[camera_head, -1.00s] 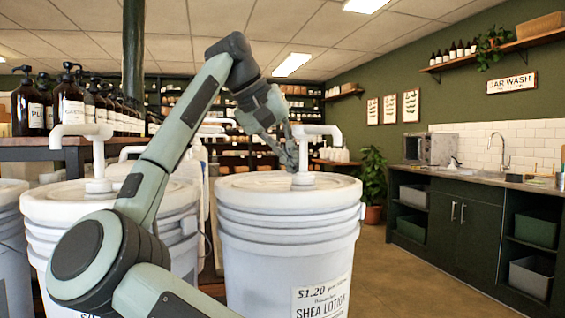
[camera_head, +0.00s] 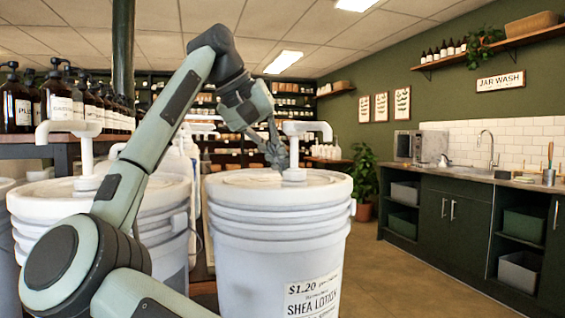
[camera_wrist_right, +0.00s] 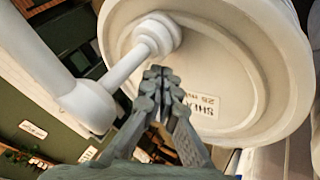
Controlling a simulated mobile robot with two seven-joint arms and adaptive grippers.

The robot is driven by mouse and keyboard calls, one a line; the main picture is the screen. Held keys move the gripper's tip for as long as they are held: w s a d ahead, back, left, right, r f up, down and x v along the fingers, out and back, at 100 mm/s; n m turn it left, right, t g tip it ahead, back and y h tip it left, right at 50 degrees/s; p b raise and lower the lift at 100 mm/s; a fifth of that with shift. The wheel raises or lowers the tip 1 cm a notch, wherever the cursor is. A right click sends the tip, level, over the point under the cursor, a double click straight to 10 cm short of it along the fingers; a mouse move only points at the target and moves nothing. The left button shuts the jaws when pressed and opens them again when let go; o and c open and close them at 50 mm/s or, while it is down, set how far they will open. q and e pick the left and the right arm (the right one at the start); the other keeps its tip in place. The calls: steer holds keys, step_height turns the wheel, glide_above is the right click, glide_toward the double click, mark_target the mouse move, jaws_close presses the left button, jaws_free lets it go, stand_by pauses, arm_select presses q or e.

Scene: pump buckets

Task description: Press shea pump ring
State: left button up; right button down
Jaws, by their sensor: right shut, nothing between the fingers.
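The shea lotion bucket (camera_head: 275,245) is a white pail with a label reading SHEA LOTION. Its white pump (camera_head: 295,150) stands upright on the lid, with the ring (camera_head: 294,175) at its base. My right gripper (camera_head: 276,158) is shut and empty, pointing down just left of the pump stem above the lid. In the right wrist view, the closed fingertips (camera_wrist_right: 158,74) show in front of the lid (camera_wrist_right: 225,65), beside the pump stem (camera_wrist_right: 128,65) and near its ring (camera_wrist_right: 160,32). I cannot tell whether they touch the pump. My left gripper is not in view.
Another white pump bucket (camera_head: 165,215) stands at left, partly behind my right arm. Brown pump bottles (camera_head: 55,100) stand on a table behind it. A dark green sink counter (camera_head: 455,215) runs along the right wall. The floor between is clear.

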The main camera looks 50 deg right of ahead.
steer(key=s+v, duration=0.1)
steer(key=v, duration=1.1)
steer(key=shift+w, duration=0.45)
